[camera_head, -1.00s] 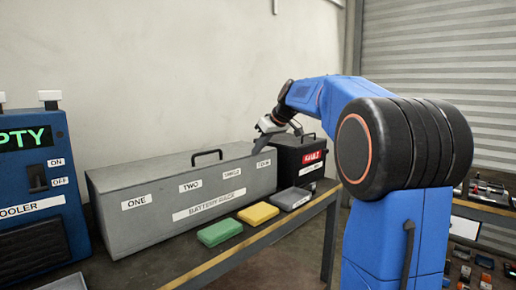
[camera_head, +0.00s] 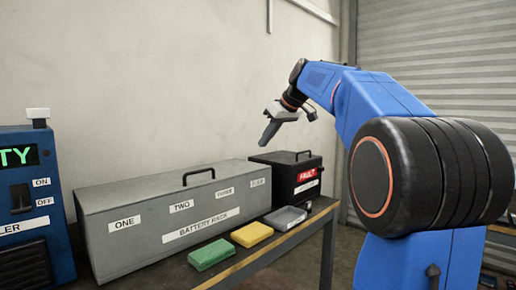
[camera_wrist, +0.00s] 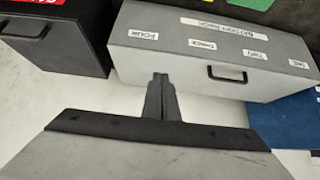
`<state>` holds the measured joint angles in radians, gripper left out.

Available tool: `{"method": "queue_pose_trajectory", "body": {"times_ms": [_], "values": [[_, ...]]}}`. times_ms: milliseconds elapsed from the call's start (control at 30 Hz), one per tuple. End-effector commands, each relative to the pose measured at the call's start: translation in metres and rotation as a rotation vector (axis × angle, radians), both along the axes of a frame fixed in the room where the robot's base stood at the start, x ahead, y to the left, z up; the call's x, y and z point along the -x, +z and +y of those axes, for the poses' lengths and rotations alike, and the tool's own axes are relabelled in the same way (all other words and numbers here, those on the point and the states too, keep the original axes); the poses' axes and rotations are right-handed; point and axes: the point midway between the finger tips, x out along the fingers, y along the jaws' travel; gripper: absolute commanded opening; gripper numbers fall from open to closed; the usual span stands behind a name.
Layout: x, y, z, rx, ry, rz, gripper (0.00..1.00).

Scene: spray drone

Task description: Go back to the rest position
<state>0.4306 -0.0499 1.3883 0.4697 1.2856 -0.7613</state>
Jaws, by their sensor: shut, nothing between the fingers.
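My gripper (camera_head: 268,138) hangs in the air above the right end of the grey battery rack, clear of it, with its fingers pointing down. In the wrist view my gripper (camera_wrist: 160,98) shows its two fingers together, with nothing between them. My blue arm reaches in from the right of the head view. The battery rack (camera_head: 130,205) is a closed grey box with a black handle and labels ONE, TWO, THREE and FOUR. It also shows in the wrist view (camera_wrist: 215,55), upside down.
A black box with a red FAULT label (camera_head: 290,178) stands right of the rack. Green (camera_head: 211,254), yellow (camera_head: 252,234) and grey (camera_head: 285,218) blocks lie along the bench (camera_head: 240,268) front. A blue cooler unit (camera_head: 35,215) stands at the left. The air above the bench is free.

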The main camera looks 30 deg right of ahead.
Motion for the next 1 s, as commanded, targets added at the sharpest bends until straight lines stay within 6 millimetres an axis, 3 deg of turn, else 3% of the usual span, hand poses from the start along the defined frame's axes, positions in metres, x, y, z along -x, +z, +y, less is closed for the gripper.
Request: {"method": "queue_pose_trajectory", "body": {"times_ms": [267, 467, 700, 1000], "values": [[0.005, 0.001, 0.002, -0.002, -0.002, 0.004, 0.00], [0.037, -0.024, 0.032, -0.012, -0.035, 0.045, 0.00], [0.108, -0.089, 0.082, -0.020, -0.111, 0.126, 0.00], [0.207, -0.184, 0.126, -0.009, -0.199, 0.207, 0.00]]}}
